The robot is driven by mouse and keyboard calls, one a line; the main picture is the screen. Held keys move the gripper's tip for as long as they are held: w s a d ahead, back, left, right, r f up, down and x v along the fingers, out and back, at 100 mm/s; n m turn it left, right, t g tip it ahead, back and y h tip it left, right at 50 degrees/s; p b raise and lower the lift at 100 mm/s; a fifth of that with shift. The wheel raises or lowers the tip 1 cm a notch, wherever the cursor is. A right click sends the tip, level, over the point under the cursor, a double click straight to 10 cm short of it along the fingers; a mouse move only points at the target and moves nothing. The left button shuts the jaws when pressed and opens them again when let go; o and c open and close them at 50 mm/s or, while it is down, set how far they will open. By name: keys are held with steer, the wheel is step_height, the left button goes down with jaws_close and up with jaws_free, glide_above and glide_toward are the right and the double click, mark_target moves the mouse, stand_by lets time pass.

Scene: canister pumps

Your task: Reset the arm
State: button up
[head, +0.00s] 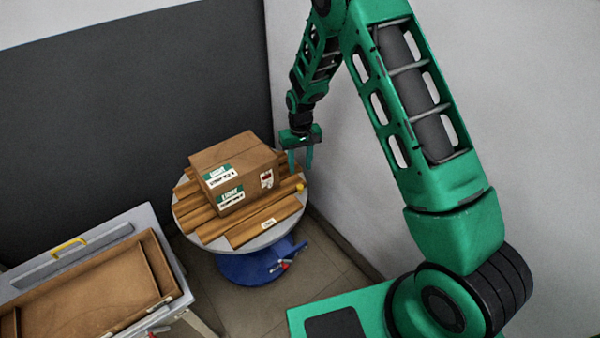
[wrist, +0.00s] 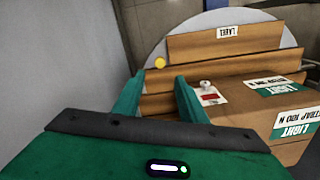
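My gripper (head: 301,158) hangs pointing down over the right side of the round table (head: 250,243), just right of the cardboard box. In the wrist view my gripper's two green fingers (wrist: 158,98) are apart, with nothing seen held between them. My green arm rises from the lower right in the head view and bends down to the gripper. The cardboard box (head: 235,172) has green and white labels and stands on wooden boards (head: 265,217). It also shows at the right of the wrist view (wrist: 250,100).
A yellow round knob (head: 300,187) sits near the boards' right end. The table has a blue base (head: 255,268). A grey wall (head: 330,120) stands close to the right. A bench with a wooden tray (head: 95,290) and a yellow handle (head: 68,245) is at lower left.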

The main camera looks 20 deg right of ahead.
steer(key=shift+r, duration=0.3)
steer(key=s+d+r+m, duration=0.2)
steer(key=s+d+r, duration=0.65)
steer(key=r, duration=0.25)
steer(key=s+d+r+m, duration=0.2)
steer(key=s+d+r, duration=0.5)
steer(key=d+r, duration=0.3)
steer(key=s+d+r+m, duration=0.1)
steer(key=s+r, duration=0.3)
steer(key=s, duration=0.9)
steer(key=s+d+r+m, duration=0.2)
steer(key=s+r, duration=0.1)
steer(key=s, duration=0.9)
steer(key=shift+s+r, duration=0.35)
